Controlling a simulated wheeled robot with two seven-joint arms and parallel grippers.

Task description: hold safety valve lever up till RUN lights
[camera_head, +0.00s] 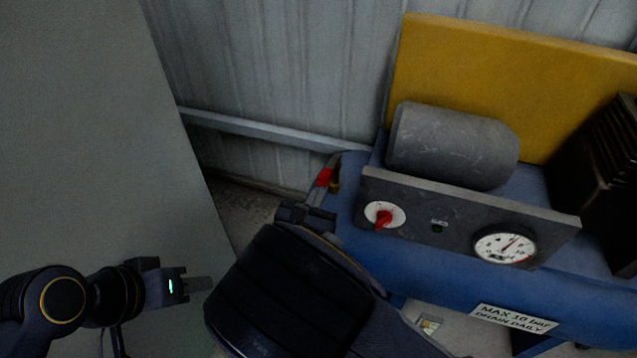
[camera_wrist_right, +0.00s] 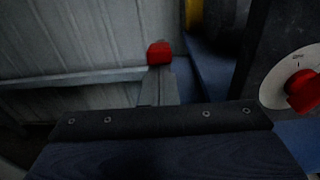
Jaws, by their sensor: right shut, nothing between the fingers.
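The safety valve lever has a red grip (camera_head: 324,177) and stands at the left end of the blue tank, next to a small brass fitting (camera_head: 335,186). In the right wrist view the red grip (camera_wrist_right: 160,52) shows just beyond my shut fingers. My right gripper (camera_wrist_right: 158,88) is shut and empty, close to the lever; I cannot tell if they touch. In the head view its dark body is just below the lever. A small dark green lamp (camera_head: 438,229) under a tiny label on the panel looks unlit. My left gripper (camera_head: 197,284) is at lower left, away from the lever; its jaw opening is unclear.
The grey panel (camera_head: 400,222) carries a red knob (camera_head: 383,216) and a round gauge (camera_head: 505,247). The blue tank (camera_head: 420,278) bears a grey cylinder (camera_head: 452,146) and a yellow guard (camera_head: 520,80). A corrugated wall (camera_head: 270,60) with a rail stands close behind the lever.

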